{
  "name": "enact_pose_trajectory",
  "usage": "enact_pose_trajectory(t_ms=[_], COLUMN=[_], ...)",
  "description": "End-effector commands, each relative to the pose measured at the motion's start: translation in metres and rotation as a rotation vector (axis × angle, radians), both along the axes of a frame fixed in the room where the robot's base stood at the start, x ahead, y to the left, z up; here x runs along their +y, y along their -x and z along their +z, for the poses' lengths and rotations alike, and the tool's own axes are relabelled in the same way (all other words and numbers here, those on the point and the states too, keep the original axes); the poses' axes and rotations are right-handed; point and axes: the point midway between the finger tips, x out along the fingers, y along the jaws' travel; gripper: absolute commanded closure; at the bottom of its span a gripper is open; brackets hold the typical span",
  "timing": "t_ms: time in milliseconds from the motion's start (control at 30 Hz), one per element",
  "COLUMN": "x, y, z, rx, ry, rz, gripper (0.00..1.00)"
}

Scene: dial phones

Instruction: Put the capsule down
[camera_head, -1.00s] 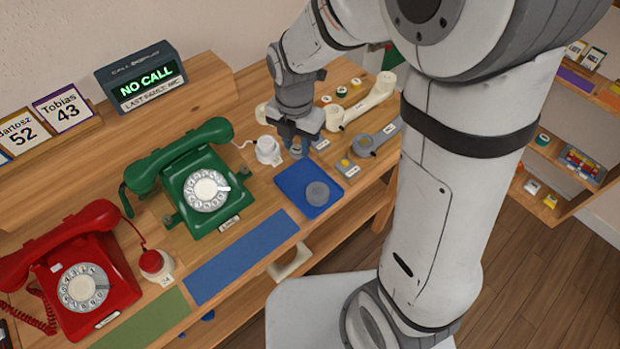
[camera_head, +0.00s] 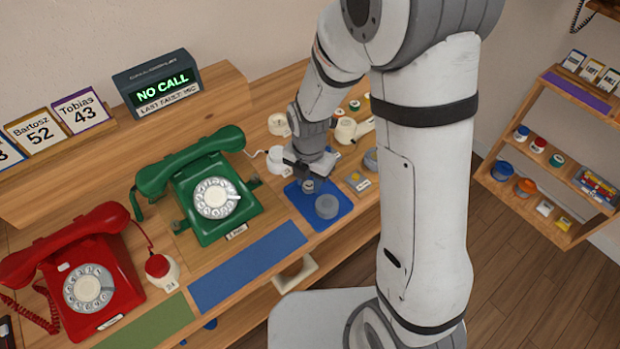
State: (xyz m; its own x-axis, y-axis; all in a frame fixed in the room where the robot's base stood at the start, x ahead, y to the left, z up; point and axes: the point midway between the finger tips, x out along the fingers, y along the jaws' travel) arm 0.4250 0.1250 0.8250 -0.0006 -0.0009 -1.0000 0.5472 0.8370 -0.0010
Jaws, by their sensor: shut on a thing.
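My gripper (camera_head: 307,181) points down over the blue square mat (camera_head: 341,217) at the right of the desk. It is shut on a small dark grey capsule (camera_head: 308,187), of which only a little shows below the fingers. A grey round piece (camera_head: 327,206) rests on the mat just right of and in front of the capsule. I cannot tell whether the capsule touches the mat.
The green phone (camera_head: 211,190) stands left of my gripper, and a white corded piece (camera_head: 277,160) sits close behind it. The red phone (camera_head: 75,275) is far left. A long blue strip (camera_head: 246,266) lies in front. Several small parts lie behind, partly hidden by my arm.

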Motion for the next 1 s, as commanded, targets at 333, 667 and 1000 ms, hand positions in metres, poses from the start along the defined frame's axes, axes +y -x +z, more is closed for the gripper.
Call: enact_pose_trajectory(t_ms=[333,667,1000], x=[0.000,0.000,0.000], y=[0.000,-0.001,-0.003], z=[-0.003,-0.003,0.029], rx=[0.000,-0.002,-0.009], ry=[0.000,-0.001,-0.003], rz=[-0.001,-0.001,-0.002], gripper=[0.52,0.49,0.49])
